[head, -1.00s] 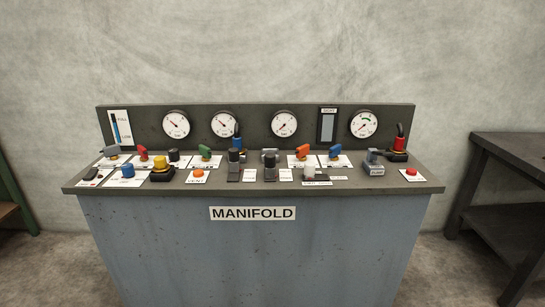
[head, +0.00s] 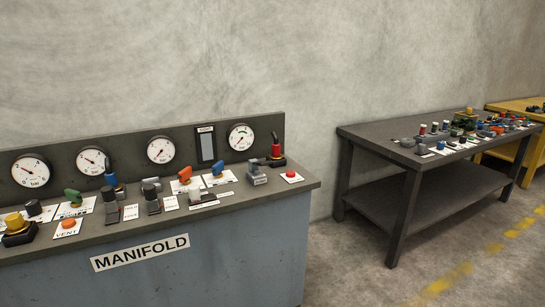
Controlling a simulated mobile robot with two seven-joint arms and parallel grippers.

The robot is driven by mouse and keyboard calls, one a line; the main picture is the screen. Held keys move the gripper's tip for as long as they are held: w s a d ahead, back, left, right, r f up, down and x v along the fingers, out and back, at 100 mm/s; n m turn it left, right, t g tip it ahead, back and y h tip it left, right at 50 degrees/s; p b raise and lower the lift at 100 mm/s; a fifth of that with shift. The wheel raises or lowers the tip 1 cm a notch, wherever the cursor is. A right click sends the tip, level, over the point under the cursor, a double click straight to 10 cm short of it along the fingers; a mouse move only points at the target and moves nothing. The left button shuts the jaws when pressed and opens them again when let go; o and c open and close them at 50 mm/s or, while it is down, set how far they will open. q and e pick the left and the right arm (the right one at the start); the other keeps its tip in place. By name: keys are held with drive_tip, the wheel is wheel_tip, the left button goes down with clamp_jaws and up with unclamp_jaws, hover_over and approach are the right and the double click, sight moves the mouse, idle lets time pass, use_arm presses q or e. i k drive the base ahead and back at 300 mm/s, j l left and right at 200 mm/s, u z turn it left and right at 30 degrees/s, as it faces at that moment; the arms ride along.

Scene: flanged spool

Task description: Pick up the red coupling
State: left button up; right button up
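A red coupling (head: 276,151) with a black hose on top stands upright on a dark base at the back right of the manifold console (head: 305,185), in the head view. Small red pieces also show among the items on the far dark table, too small to tell apart. Neither of my grippers is in view.
A dark table (head: 370,130) with a lower shelf stands to the right, its right part crowded with small colored parts. A yellow bench (head: 515,104) is behind it. Open floor (head: 350,270) with a yellow line lies in front. A blue coupling (head: 112,180) stands on the console.

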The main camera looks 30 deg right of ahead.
sight(276, 154)
drive_tip(key=i+l, duration=0.2)
drive_tip(key=l, duration=0.15)
drive_tip(key=i+l+u, duration=0.15)
drive_tip(key=l, duration=0.2)
drive_tip(key=i+l, duration=0.2)
drive_tip(key=l, duration=0.2)
drive_tip(key=i+l+u, duration=0.1)
drive_tip(key=l, duration=0.25)
drive_tip(key=i+l+u, duration=0.1)
drive_tip(key=l, duration=0.3)
drive_tip(key=i, duration=0.1)
